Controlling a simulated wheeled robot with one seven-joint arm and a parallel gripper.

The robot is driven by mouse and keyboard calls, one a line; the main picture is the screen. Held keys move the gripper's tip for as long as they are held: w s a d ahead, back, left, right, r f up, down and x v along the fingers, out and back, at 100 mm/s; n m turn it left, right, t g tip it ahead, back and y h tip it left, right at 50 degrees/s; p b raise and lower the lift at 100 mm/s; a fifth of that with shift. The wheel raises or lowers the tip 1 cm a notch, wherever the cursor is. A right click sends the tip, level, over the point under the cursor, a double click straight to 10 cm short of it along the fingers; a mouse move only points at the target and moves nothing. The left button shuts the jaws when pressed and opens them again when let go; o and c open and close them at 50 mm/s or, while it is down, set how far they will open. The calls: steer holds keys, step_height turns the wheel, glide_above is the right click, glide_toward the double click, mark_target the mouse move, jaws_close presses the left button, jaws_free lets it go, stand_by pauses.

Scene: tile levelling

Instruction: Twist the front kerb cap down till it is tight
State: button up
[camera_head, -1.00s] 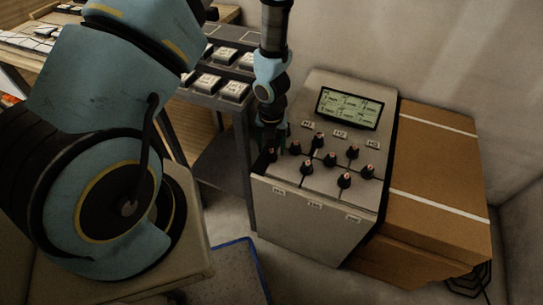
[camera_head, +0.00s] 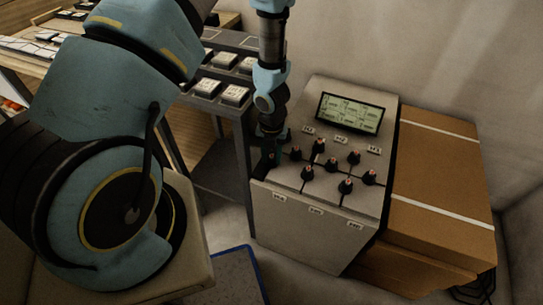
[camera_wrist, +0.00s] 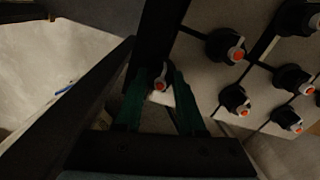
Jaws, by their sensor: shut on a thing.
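My gripper (camera_head: 269,155) is at the left edge of the sloped grey panel (camera_head: 300,235), over the leftmost black cap there. In the wrist view, the green fingers of my gripper (camera_wrist: 158,98) stand on either side of a cap (camera_wrist: 159,77) with an orange-red tip and a light pointer, and are shut on it. This cap is mostly hidden in the head view. I cannot read a label that names it as the front kerb cap. Several similar caps stand apart on the panel, one nearby (camera_head: 295,153) and one lower right (camera_head: 346,186).
A lit display (camera_head: 349,112) is at the panel's top. Brown boxes (camera_head: 440,170) stand against its right side. A dark rack (camera_head: 235,95) with white-topped pieces is behind on the left. A blue-edged mat (camera_head: 232,275) lies on the floor in front.

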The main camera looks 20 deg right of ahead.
jaws_close()
